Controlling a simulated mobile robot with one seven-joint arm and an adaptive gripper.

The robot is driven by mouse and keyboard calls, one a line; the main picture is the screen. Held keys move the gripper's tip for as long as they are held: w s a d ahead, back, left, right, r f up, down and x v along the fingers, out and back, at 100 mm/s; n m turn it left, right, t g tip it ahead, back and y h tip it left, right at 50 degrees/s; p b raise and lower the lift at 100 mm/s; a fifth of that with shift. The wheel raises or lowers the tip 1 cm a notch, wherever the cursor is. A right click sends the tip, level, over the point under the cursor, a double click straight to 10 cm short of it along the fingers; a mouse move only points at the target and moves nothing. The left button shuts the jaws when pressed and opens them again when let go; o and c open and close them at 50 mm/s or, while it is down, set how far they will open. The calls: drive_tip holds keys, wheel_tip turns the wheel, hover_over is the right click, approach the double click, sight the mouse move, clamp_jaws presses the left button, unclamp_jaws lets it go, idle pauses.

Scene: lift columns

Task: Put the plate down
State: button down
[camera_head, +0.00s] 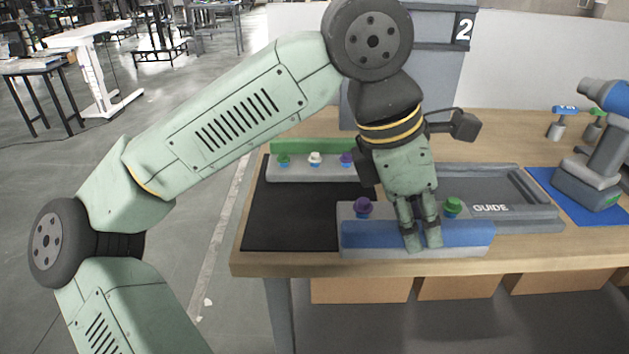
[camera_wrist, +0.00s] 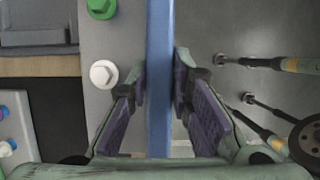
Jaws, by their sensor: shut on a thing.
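The plate (camera_head: 352,231) is a grey piece with a blue upright side and coloured bolts. A purple bolt (camera_head: 362,206) and a green bolt (camera_head: 453,206) show in the head view. My gripper (camera_head: 422,244) points down and is shut on its blue side. In the wrist view the blue edge (camera_wrist: 160,60) runs between the fingers (camera_wrist: 160,88), with a green bolt (camera_wrist: 101,8) and a white bolt (camera_wrist: 103,74) on the grey part. The plate is at the table's front edge; I cannot tell whether it touches the table.
A black mat (camera_head: 285,218) lies at left on the wooden table (camera_head: 500,122). A second plate with a green back (camera_head: 310,171) lies at its far side. A grey tray marked GUIDE (camera_head: 535,214) is behind the held plate. A power drill (camera_head: 590,175) stands on a blue mat at right.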

drive_tip(key=w+a+p, duration=0.1)
drive_tip(key=w+a, duration=0.1)
drive_tip(key=a, duration=0.2)
drive_tip(key=w+a+p, duration=0.1)
drive_tip(key=w+a, duration=0.2)
drive_tip(key=a, duration=0.1)
drive_tip(key=w+a+f+p, duration=0.1)
drive_tip(key=w+a+p, duration=0.1)
drive_tip(key=a, duration=0.3)
drive_tip(key=shift+w+f, duration=0.1)
drive_tip(key=shift+w, duration=0.55)
drive_tip(key=shift+w+a+f, duration=0.1)
drive_tip(key=shift+a+f, duration=0.1)
drive_tip(key=shift+f, duration=0.1)
wheel_tip(320, 180, down, 3)
drive_tip(key=shift+r+p, duration=0.1)
drive_tip(key=shift+p, duration=0.55)
drive_tip(key=shift+f+b, duration=0.35)
drive_tip(key=shift+f, duration=0.05)
drive_tip(key=c, duration=1.4)
unclamp_jaws()
drive_tip(key=shift+r, duration=0.1)
drive_tip(key=shift+c, duration=0.2)
drive_tip(key=shift+r+p, duration=0.2)
drive_tip(key=shift+p, duration=0.1)
drive_tip(key=b+v, duration=0.2)
drive_tip(key=v, duration=1)
